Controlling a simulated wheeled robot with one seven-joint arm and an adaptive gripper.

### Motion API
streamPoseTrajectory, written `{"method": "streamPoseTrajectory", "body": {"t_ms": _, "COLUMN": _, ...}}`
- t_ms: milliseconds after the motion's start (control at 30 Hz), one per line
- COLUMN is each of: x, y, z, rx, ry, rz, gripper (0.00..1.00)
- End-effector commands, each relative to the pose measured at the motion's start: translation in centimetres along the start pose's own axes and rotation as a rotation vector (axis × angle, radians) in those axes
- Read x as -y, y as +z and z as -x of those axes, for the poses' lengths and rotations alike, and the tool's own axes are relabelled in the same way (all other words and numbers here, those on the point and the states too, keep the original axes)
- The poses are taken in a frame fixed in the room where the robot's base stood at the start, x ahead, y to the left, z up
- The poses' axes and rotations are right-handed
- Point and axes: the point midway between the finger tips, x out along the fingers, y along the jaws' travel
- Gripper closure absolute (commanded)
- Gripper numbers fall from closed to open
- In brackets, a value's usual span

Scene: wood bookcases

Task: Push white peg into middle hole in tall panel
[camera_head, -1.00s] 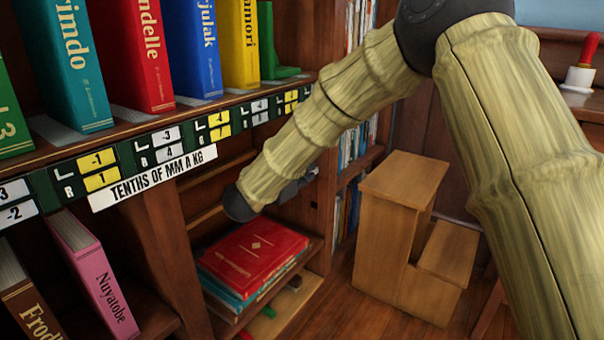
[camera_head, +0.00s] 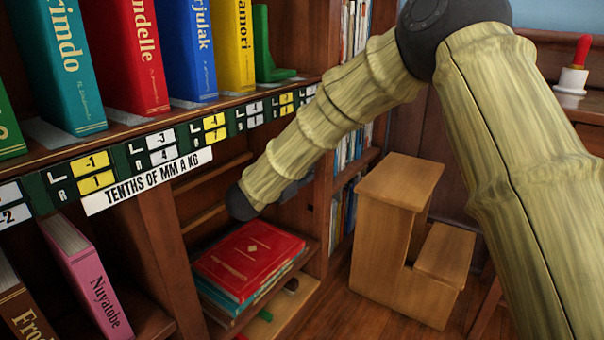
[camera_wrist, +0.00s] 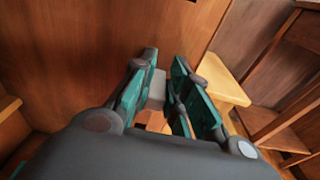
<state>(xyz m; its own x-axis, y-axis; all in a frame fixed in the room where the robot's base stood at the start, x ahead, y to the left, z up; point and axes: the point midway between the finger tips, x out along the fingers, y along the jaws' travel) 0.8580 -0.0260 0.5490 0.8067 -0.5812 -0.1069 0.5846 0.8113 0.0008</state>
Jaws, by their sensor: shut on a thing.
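In the wrist view my gripper (camera_wrist: 160,85) has teal fingers closed on the sides of a pale grey-white peg (camera_wrist: 157,90). The peg lies between the fingers, its far end close to a tall brown wood panel (camera_wrist: 110,40). I cannot tell whether the peg touches the panel. A small dark spot, possibly a hole, shows at the top edge of the wrist view; the peg's tip and any hole in front of it are hidden. In the head view the panel (camera_head: 316,215) is the bookcase's right upright, and my arm hides most of the gripper.
A red book (camera_head: 250,258) lies on a stack on the low shelf below my arm. A wooden step stool (camera_head: 400,225) stands to the right on the floor. Upright books fill the upper shelf (camera_head: 150,125).

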Motion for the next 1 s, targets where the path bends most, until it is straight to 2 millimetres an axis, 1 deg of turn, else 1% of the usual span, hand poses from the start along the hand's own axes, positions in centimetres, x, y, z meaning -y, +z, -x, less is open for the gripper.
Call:
{"method": "streamPoseTrajectory", "body": {"t_ms": 267, "x": 0.0, "y": 0.0, "z": -0.5, "rx": 0.0, "ry": 0.0, "rz": 0.0, "gripper": 1.0}}
{"method": "streamPoseTrajectory", "body": {"t_ms": 300, "x": 0.0, "y": 0.0, "z": -0.5, "rx": 0.0, "ry": 0.0, "rz": 0.0, "gripper": 0.78}}
{"method": "streamPoseTrajectory", "body": {"t_ms": 367, "x": 0.0, "y": 0.1, "z": -0.5, "rx": 0.0, "ry": 0.0, "rz": 0.0, "gripper": 0.67}}
{"method": "streamPoseTrajectory", "body": {"t_ms": 400, "x": 0.0, "y": 0.1, "z": -0.5, "rx": 0.0, "ry": 0.0, "rz": 0.0, "gripper": 0.6}}
{"method": "streamPoseTrajectory", "body": {"t_ms": 433, "x": 0.0, "y": 0.1, "z": -0.5, "rx": 0.0, "ry": 0.0, "rz": 0.0, "gripper": 0.58}}
{"method": "streamPoseTrajectory", "body": {"t_ms": 767, "x": 0.0, "y": 0.1, "z": -0.3, "rx": 0.0, "ry": 0.0, "rz": 0.0, "gripper": 0.58}}
{"method": "streamPoseTrajectory", "body": {"t_ms": 867, "x": 0.0, "y": 0.1, "z": 0.3, "rx": 0.0, "ry": 0.0, "rz": 0.0, "gripper": 0.58}}
{"method": "streamPoseTrajectory", "body": {"t_ms": 1000, "x": 0.0, "y": 0.1, "z": 2.2, "rx": -0.001, "ry": 0.001, "rz": 0.001, "gripper": 0.58}}
